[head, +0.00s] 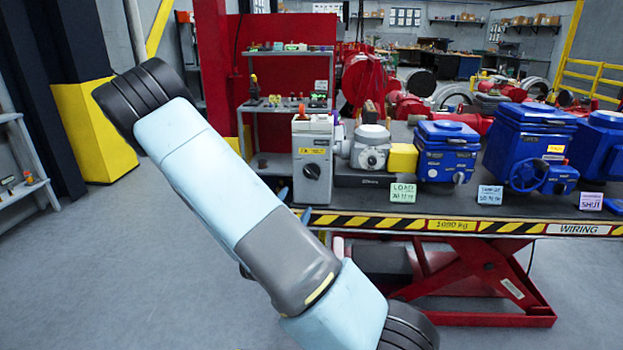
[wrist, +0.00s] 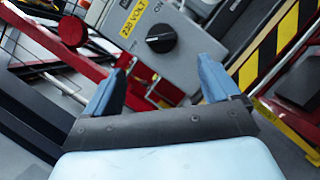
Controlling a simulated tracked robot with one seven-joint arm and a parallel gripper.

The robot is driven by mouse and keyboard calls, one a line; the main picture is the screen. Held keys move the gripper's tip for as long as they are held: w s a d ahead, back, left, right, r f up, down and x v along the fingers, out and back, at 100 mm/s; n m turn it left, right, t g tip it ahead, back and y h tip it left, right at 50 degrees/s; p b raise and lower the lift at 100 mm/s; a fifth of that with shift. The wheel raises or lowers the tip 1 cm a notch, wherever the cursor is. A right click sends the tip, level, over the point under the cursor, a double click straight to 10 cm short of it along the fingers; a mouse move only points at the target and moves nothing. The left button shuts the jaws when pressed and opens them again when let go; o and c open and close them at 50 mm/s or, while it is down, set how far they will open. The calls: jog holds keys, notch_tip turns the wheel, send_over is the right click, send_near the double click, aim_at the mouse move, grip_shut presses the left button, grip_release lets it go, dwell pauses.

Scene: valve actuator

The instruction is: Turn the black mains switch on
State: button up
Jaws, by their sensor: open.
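The black mains switch (head: 311,171) is a round rotary knob on the front of a grey box (head: 300,150) at the near left corner of the lift table. In the wrist view the knob (wrist: 155,41) shows at upper middle, with an "ON" mark beside it and a yellow "230 VOLT" label to its left. The picture is too small to tell its exact setting. My gripper (wrist: 160,78) is open and empty. Its two blue fingers point toward the box, one either side of the knob in the picture, and look apart from it.
The lift table (head: 450,224) has a black-and-yellow edge. Blue actuators (head: 447,150), a grey actuator with a yellow box (head: 403,157) and small cards stand right of the switch box. A shelf (head: 285,100) stands behind it. The floor at left is clear.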

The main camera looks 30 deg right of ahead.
aim_at(312, 175)
jog(key=x, duration=1.2)
jog(key=shift+w+d, duration=0.1)
jog(key=shift+d, duration=0.3)
